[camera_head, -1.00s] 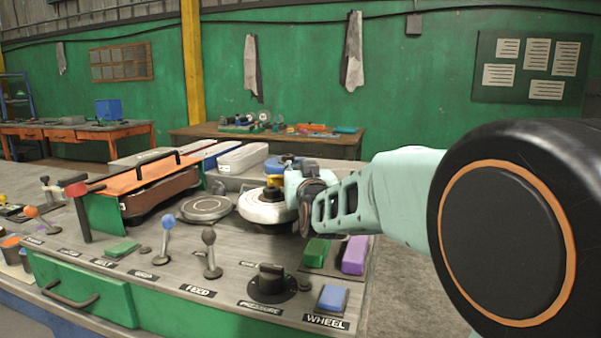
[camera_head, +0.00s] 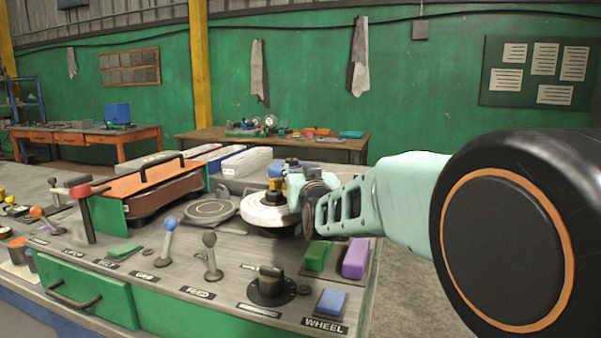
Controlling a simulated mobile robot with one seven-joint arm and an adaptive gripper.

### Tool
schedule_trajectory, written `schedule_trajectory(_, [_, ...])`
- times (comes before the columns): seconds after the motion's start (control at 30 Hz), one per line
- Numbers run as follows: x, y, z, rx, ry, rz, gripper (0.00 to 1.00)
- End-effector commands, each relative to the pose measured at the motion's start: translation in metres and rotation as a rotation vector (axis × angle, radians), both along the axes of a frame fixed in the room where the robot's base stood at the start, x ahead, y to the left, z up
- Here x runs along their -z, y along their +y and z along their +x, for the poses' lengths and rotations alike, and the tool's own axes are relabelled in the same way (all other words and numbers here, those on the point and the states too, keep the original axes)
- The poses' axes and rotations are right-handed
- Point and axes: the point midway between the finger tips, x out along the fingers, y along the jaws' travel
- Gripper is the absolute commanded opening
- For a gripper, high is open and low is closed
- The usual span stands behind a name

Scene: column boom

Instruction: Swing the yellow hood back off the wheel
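The wheel (camera_head: 268,213) is a pale, thick disc lying flat on the bench top, with a dark hub (camera_head: 273,198) at its centre. A small patch of yellow (camera_head: 276,184), which looks like part of the hood, shows just behind the hub. Most of the hood is hidden or too small to make out. My gripper (camera_head: 297,188) is at the right rear edge of the wheel, close to the yellow part.
An orange-topped belt unit (camera_head: 150,178) and a flat grey disc (camera_head: 210,209) stand left of the wheel. Levers (camera_head: 211,258), a black knob (camera_head: 269,285), and green (camera_head: 318,256), purple (camera_head: 355,258) and blue (camera_head: 331,301) blocks line the front. Pale and blue cases (camera_head: 247,162) lie behind.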

Motion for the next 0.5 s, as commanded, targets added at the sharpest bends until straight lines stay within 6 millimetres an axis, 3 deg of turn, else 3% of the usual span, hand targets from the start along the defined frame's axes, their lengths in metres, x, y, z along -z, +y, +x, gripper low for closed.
schedule_trajectory(0.27, [-0.003,0.000,0.000,-0.001,-0.001,0.000,0.40])
schedule_trajectory(0.5, [-0.040,0.001,0.000,-0.001,-0.005,0.002,0.40])
